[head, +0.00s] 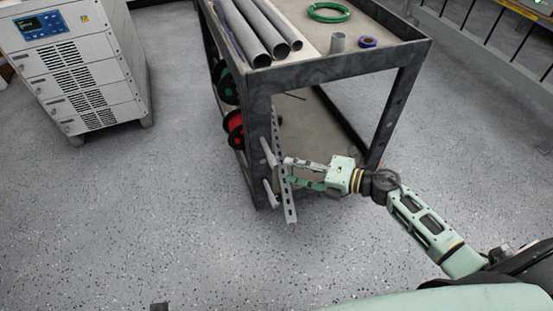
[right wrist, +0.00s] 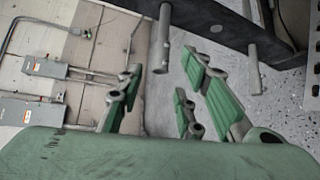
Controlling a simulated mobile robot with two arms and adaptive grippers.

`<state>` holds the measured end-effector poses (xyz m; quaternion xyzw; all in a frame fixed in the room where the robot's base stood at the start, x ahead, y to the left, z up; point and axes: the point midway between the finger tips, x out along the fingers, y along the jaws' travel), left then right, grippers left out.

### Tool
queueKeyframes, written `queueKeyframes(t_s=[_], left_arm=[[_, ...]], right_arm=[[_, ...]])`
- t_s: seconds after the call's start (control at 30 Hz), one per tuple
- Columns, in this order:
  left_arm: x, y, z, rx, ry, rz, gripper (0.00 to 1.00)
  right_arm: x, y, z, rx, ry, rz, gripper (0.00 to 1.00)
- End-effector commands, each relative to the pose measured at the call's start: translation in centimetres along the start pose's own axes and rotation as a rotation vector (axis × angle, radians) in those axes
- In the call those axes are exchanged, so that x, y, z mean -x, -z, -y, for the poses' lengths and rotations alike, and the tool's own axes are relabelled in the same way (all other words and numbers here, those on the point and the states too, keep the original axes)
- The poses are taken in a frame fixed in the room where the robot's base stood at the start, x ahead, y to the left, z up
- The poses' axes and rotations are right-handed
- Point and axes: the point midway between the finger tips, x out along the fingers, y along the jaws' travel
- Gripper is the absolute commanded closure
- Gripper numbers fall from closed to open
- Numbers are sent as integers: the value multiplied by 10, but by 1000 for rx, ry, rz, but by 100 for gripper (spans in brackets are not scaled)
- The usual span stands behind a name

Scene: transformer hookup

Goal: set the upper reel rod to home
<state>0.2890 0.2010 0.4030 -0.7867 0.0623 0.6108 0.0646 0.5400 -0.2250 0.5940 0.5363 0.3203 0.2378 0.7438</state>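Two grey reel rods stick out from the front left post of the cart in the head view: the upper rod (head: 268,152) and the lower rod (head: 270,192). My right gripper (head: 289,171) is beside the post, with its fingertips close to the rods. In the right wrist view its green-padded fingers (right wrist: 162,80) are spread apart with nothing between them. One rod (right wrist: 163,40) ends ahead of the gap between the fingers, and another rod (right wrist: 255,68) is off to the right. I cannot tell whether the fingers touch either rod. My left gripper is not in view.
The dark cart (head: 345,66) carries grey pipes (head: 260,30), a green coil (head: 329,12) and blue tape (head: 368,42). A red reel (head: 235,130) hangs at its side. A perforated strip (head: 290,212) stands by the rods. A grey cabinet (head: 75,75) is at left; the floor between is clear.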

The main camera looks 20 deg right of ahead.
Motion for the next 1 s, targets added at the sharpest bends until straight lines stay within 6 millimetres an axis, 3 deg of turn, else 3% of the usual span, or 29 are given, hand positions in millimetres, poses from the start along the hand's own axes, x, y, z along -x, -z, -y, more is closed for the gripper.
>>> queueKeyframes(t_s=[0.3, 0.7, 1.0], left_arm=[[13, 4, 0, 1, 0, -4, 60], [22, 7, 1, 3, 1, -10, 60], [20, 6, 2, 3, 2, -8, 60]], right_arm=[[-50, -1, -1, -1, -5, 4, 67], [-61, -1, -1, -1, -2, 3, 67], [-61, -1, -2, -1, -4, 3, 91]])
